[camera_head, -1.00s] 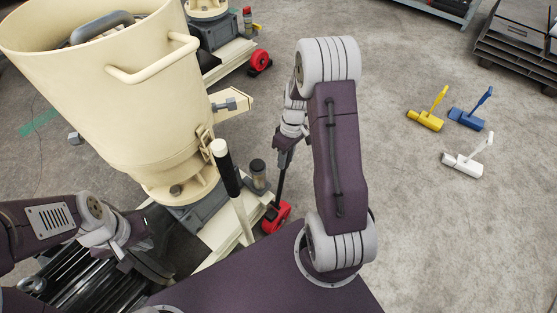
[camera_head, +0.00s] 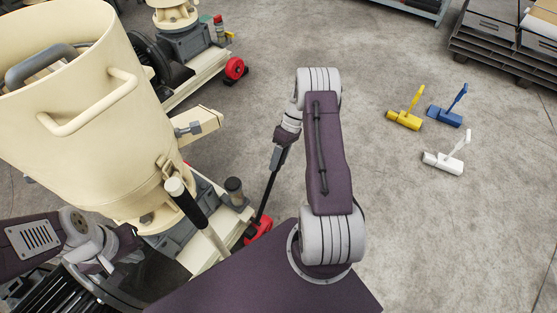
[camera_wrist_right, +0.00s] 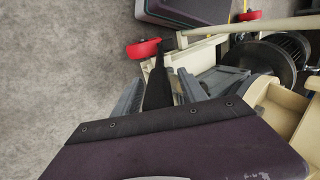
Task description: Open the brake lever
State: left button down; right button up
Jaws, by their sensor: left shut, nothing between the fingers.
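The brake lever (camera_head: 268,193) is a thin black bar rising at a tilt from a red caster (camera_head: 257,229) at the machine's base. My right gripper (camera_head: 279,157) is at its upper end. In the right wrist view the lever's black handle (camera_wrist_right: 158,83) lies between the two grey fingers, which seem to touch it on both sides; the red caster (camera_wrist_right: 143,49) shows beyond. My left gripper (camera_head: 130,243) is shut and empty, low at the left beside the cream hopper, dark and partly hidden.
The cream hopper (camera_head: 75,130) stands close at the left. A cream rod with black sleeve and white knob (camera_head: 175,187) rises near the lever. A second machine (camera_head: 190,45) stands behind.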

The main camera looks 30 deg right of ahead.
jog(key=p+v, duration=0.3)
jog(key=v, duration=0.6)
dwell(0.5)
